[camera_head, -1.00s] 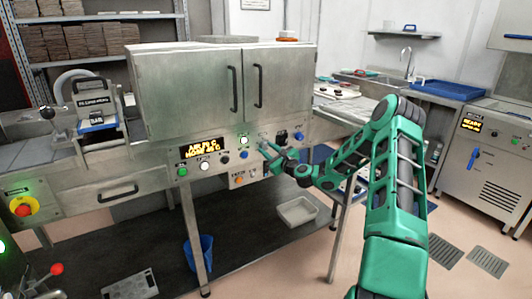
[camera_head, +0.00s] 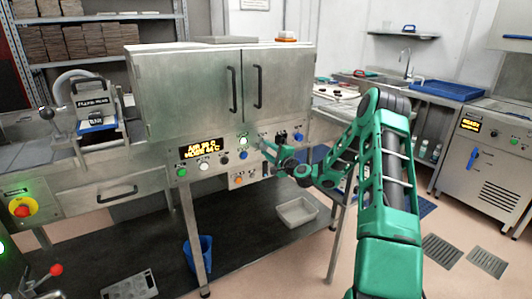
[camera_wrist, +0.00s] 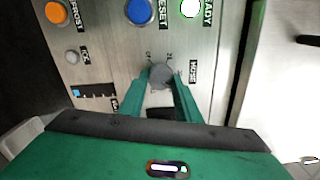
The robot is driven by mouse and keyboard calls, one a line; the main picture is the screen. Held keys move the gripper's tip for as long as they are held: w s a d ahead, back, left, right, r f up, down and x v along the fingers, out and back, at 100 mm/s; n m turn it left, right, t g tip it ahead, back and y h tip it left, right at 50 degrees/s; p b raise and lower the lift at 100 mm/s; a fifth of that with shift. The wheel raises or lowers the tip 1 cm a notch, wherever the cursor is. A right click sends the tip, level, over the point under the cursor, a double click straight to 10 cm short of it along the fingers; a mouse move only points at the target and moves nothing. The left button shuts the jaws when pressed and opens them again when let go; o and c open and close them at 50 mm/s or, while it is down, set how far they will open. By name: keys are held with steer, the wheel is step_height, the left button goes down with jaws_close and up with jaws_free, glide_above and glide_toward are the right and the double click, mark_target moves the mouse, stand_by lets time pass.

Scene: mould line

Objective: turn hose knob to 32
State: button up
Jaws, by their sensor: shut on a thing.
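The hose knob (camera_wrist: 160,75) is a small grey round knob on the steel panel, beside a "HOSE" label (camera_wrist: 193,72) in the wrist view. My gripper (camera_wrist: 162,83) has one finger on each side of the knob and is shut on it. In the head view my gripper (camera_head: 267,146) is at the cabinet's front panel and hides the knob. The amber display (camera_head: 201,148) shows two lines, air and hose. The hose line looks like 44 C, but its digits are small and blurred.
In the wrist view a blue reset button (camera_wrist: 139,11), a lit ready button (camera_wrist: 190,8) and an orange button (camera_wrist: 56,12) are near the knob. The steel cabinet (camera_head: 190,95) stands above the panel. A white tray (camera_head: 297,212) lies below.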

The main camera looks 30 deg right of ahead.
steer(key=n, duration=0.4)
steer(key=shift+a+f+n, duration=0.1)
steer(key=shift+a+n, duration=0.05)
steer(key=shift+n, duration=0.15)
steer(key=shift+s+n, duration=0.1)
steer(key=shift+n, duration=1.8)
steer(key=shift+a+f, duration=0.1)
steer(key=o, duration=1.1)
steer(key=shift+c, duration=0.2)
steer(key=s, duration=1)
steer(key=shift+s+d, duration=0.3)
